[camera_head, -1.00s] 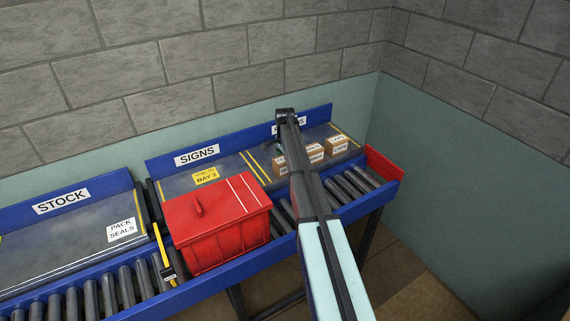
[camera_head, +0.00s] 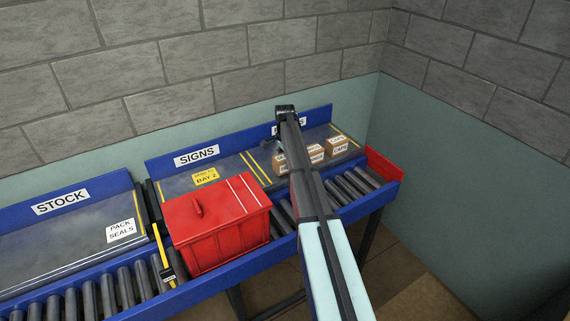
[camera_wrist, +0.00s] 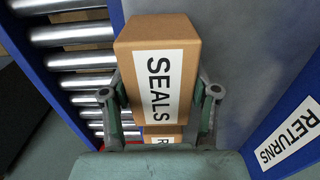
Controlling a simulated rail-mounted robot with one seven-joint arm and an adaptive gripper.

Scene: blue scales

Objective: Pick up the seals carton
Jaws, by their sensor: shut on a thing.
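The seals carton (camera_wrist: 158,85) is a brown box with a white label reading SEALS, upper middle in the wrist view. My gripper (camera_wrist: 159,92) has one finger on each side of it and is shut on it. In the head view my arm hides most of my gripper and part of the brown carton at its left (camera_head: 281,166). I cannot tell whether the seals carton is clear of the surface below.
Another carton (camera_wrist: 163,131) is close below the seals carton in the wrist view. A carton labelled CAPS (camera_head: 337,146) stands right of my arm. Rollers (camera_wrist: 72,35) run along the left in the wrist view; the blue RETURNS board (camera_wrist: 283,140) is at right. A red lidded bin (camera_head: 217,222) stands left.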

